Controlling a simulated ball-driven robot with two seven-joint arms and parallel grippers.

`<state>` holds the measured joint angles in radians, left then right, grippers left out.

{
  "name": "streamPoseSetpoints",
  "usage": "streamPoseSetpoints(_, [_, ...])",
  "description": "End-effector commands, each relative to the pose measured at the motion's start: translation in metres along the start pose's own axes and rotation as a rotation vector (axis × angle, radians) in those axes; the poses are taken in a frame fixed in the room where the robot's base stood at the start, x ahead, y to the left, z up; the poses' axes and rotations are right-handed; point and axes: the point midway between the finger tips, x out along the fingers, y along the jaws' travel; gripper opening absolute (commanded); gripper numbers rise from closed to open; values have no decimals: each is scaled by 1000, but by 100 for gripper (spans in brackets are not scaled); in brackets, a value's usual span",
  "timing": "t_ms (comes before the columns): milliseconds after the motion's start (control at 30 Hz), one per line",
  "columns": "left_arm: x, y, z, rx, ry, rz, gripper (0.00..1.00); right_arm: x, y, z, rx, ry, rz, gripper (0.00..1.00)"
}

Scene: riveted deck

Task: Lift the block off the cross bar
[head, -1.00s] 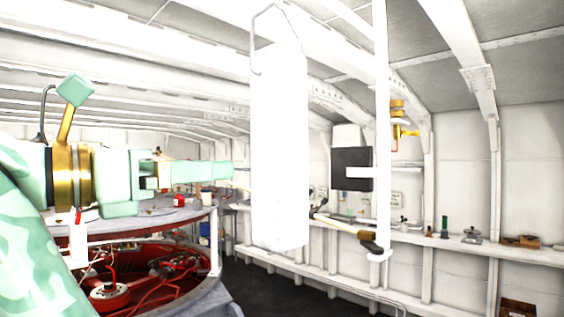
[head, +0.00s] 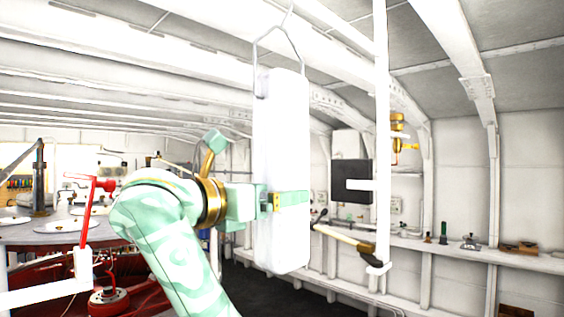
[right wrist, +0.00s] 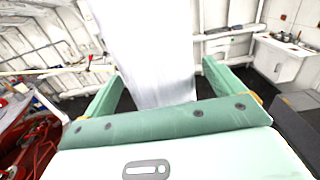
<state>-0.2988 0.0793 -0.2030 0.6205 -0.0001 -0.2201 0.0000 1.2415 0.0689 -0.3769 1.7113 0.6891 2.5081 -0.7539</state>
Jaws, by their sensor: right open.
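The block (head: 282,130) is a tall white slab with rounded corners, hanging upright by a thin wire loop (head: 271,37). The loop's top runs toward a white slanting bar (head: 340,30), seemingly the cross bar, at the top edge. The block also shows in the right wrist view (right wrist: 150,50), between my fingers. My right gripper (head: 290,199) is open at the block's lower half. My left gripper is not in view.
A white post (head: 381,130) stands right of the block, with a dark box (head: 350,181) near it. A wooden-handled tool (head: 345,238) is low by the post. Red machinery (head: 110,300) and a grey round table (head: 50,232) are at left.

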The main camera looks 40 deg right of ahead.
Motion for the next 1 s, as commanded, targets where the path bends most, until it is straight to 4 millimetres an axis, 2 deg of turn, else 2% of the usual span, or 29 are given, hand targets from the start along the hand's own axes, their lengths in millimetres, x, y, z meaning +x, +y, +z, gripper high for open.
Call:
streamPoseSetpoints(100, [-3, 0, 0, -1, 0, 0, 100, 7, 0, 0, 0, -1, 2, 94])
streamPoseSetpoints(267, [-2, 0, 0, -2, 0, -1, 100, 7, 0, -1, -1, 0, 3, 94])
streamPoseSetpoints(300, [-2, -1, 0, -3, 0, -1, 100, 7, 0, -1, -1, 0, 3, 91])
streamPoseSetpoints(567, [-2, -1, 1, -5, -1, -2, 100, 7, 0, -1, -1, 0, 2, 19])
streamPoseSetpoints(867, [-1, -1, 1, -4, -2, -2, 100, 7, 0, 2, 1, 0, 1, 19])
streamPoseSetpoints(1000, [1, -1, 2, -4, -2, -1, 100, 7, 0, 10, 2, -1, 0, 19])
